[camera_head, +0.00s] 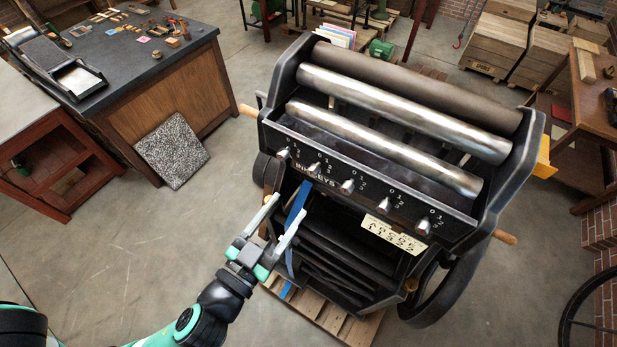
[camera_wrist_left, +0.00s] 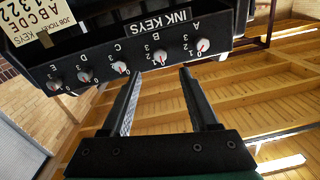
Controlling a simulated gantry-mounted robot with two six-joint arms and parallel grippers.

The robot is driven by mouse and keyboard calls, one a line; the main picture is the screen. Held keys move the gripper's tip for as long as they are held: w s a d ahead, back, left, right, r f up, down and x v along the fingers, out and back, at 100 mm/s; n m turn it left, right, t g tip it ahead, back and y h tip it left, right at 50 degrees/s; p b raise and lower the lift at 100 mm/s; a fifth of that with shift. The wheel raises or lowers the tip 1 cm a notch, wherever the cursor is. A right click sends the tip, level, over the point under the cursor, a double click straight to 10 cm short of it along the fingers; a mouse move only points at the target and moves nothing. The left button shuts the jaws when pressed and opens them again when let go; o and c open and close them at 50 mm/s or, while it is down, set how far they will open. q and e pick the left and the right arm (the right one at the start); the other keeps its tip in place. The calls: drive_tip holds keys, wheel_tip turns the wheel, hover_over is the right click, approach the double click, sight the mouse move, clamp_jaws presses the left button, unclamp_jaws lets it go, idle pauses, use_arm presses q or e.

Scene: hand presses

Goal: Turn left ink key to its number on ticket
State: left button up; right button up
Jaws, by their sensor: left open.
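The press (camera_head: 460,215) carries a row of metal ink keys across its front. The left ink key (camera_head: 283,153) is at the row's left end; in the left wrist view, where the lettering is upside down, it is key A (camera_wrist_left: 203,45) at the right end. The cream job ticket (camera_head: 393,236) hangs below the row at right; it is cut off in the wrist view (camera_wrist_left: 35,20), and its numbers are hard to read. My left gripper (camera_head: 287,206) is open and empty, below and in front of the row, apart from the keys. My right gripper is not visible.
A blue strip (camera_head: 296,215) runs down beside my left fingers. The press stands on a wooden pallet (camera_head: 330,318). A dark-topped workbench (camera_head: 130,50) is at the back left, with a speckled slab (camera_head: 172,152) leaning on it.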

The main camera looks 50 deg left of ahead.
sight(311, 174)
use_arm(q)
drive_tip(key=p+x, duration=0.1)
drive_tip(key=x, duration=0.3)
drive_tip(key=p+x, duration=0.2)
drive_tip(key=x, duration=0.2)
drive_tip(key=shift+w+r, duration=0.2)
drive_tip(key=shift+w, duration=0.05)
drive_tip(key=shift+w+a+f, duration=0.15)
drive_tip(key=shift+w, duration=0.15)
clamp_jaws()
